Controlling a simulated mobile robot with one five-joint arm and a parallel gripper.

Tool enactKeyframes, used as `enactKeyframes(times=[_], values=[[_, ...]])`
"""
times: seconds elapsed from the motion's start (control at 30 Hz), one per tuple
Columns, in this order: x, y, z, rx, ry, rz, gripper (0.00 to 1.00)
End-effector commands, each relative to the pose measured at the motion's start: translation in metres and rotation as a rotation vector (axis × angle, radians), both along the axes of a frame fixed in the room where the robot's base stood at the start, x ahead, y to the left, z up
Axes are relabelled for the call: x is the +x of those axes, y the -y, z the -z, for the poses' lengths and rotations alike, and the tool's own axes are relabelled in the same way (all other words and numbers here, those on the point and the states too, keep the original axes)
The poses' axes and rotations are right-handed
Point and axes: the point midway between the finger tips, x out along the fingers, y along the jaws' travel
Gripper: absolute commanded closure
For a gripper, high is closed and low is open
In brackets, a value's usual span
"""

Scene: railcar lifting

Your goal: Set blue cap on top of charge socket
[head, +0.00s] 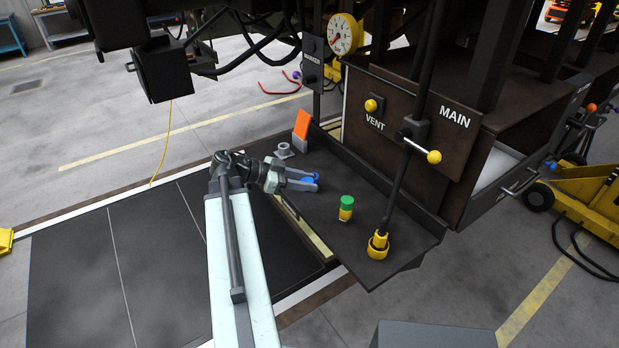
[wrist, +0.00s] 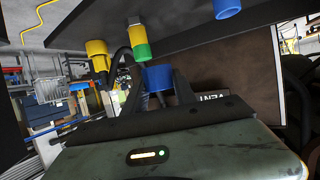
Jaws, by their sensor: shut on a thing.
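My gripper (head: 312,181) is shut on a blue cap, which shows between the fingers in the head view (head: 307,180) and in the wrist view (wrist: 158,77). The gripper is over the dark shelf (head: 325,207), left of a yellow fitting with a green cap (head: 346,206). A grey flanged fitting (head: 283,150) stands on the shelf behind my gripper. No label marks the charge socket, so I cannot tell which fitting it is. The wrist view is tilted nearly upside down and shows a second blue piece (wrist: 228,8) at its top edge.
A yellow ring fitting (head: 378,246) with a dark rod stands near the shelf's front right. An orange piece (head: 302,125) stands at the back left. The box with the VENT and MAIN labels (head: 445,150) rises behind the shelf. The shelf's middle is mostly bare.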

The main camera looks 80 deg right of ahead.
Motion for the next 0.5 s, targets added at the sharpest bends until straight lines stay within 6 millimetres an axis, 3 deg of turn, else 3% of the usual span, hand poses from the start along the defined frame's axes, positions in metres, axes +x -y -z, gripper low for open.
enactKeyframes(times=[0.07,0.2,0.27,0.5], values=[[0.006,-0.021,0.007,0.001,0.0,-0.004,1.0],[0.01,-0.018,0.006,0.001,0.0,-0.004,1.0],[0.01,-0.007,0.007,0.0,0.0,-0.002,1.0],[0.009,0.068,0.014,0.0,0.0,-0.004,1.0]])
